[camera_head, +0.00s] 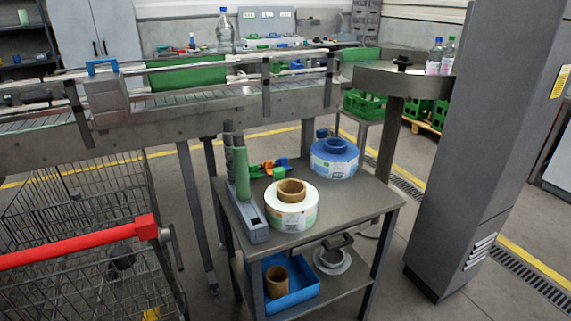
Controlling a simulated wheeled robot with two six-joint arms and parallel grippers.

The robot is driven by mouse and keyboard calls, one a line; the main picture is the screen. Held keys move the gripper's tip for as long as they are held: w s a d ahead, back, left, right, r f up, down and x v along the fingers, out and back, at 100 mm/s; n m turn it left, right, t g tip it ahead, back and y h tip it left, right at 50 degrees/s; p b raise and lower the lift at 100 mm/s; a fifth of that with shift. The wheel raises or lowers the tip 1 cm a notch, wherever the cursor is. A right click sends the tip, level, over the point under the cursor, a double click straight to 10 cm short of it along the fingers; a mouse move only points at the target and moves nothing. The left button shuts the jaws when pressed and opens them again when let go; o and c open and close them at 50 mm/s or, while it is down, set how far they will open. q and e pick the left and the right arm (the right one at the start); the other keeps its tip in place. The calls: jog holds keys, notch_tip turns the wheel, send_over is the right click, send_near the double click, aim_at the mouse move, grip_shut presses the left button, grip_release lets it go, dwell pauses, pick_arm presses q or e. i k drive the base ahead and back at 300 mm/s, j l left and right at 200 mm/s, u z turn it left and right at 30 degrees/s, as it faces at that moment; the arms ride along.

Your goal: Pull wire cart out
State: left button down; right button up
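The wire cart (75,215) stands at the lower left, a grey wire-mesh trolley with a red handle bar (75,243). Its far part reaches under the conveyor (170,123), and its near and left parts run out of the picture. A dark object (121,260) shows by the mesh below the handle; I cannot tell what it is. Neither of my grippers shows in the head view.
A grey two-shelf table (347,208) holds label reels (291,216) close right of the cart, with a blue bin (292,297) below. A conveyor leg (200,222) stands between them. A grey column (480,140) stands at right.

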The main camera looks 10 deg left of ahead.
aim_at(123, 258)
jog(key=l+u, duration=0.1)
jog(key=u, duration=0.3)
jog(key=l+u, duration=0.15)
jog(key=u, duration=0.25)
jog(key=l+u, duration=0.1)
jog(key=u, duration=0.3)
jog(key=k+l+u, duration=0.1)
jog(key=u, duration=0.3)
